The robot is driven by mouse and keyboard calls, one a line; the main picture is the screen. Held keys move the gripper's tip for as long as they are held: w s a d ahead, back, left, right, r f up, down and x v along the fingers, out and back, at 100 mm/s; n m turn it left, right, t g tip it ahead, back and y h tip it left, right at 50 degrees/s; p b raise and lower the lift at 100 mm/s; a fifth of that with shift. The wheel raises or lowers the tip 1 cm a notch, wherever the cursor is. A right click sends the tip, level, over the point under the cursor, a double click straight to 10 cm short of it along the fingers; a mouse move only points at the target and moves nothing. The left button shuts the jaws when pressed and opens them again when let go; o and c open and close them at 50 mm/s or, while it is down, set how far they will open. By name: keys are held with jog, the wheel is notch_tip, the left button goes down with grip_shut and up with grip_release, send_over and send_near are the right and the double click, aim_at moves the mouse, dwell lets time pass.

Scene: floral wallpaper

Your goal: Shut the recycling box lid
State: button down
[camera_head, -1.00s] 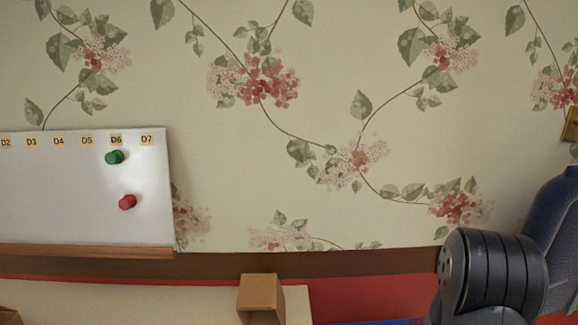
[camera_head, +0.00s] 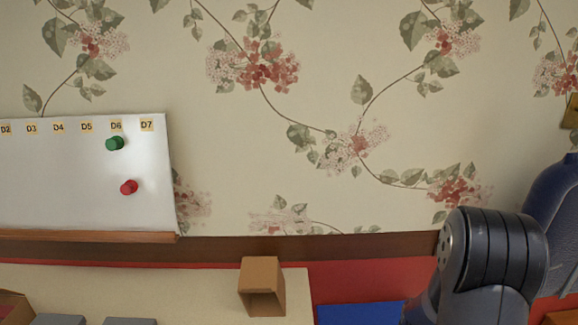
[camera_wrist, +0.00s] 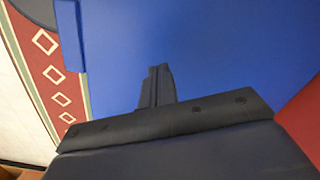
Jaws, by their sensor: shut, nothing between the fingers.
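A flat blue surface (camera_head: 358,313), likely part of the recycling box or its lid, shows at the bottom edge of the head view. In the wrist view a broad blue panel (camera_wrist: 220,50) fills most of the picture, with a narrow blue strip (camera_wrist: 70,35) along its left edge. My gripper (camera_wrist: 157,75) is shut and empty, its dark fingertips in front of the blue panel. I cannot tell whether they touch it. How far the lid stands open cannot be made out. In the head view my gripper is out of sight.
An open cardboard box (camera_head: 262,285) stands on a cream surface (camera_head: 215,280) left of the blue surface. Grey items (camera_head: 130,321) and another box (camera_head: 12,305) are at the lower left. A whiteboard (camera_head: 70,190) hangs on the wall. A patterned red rug (camera_wrist: 50,75) shows in the wrist view.

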notch_tip(320, 180, up, 12)
jog(key=p, duration=0.8)
jog(key=shift+f, duration=0.2)
jog(key=shift+f, duration=0.15)
notch_tip(320, 180, down, 8)
jog(key=b, duration=0.6)
jog(key=shift+f, duration=0.1)
jog(key=shift+s, duration=0.1)
dwell(0.3)
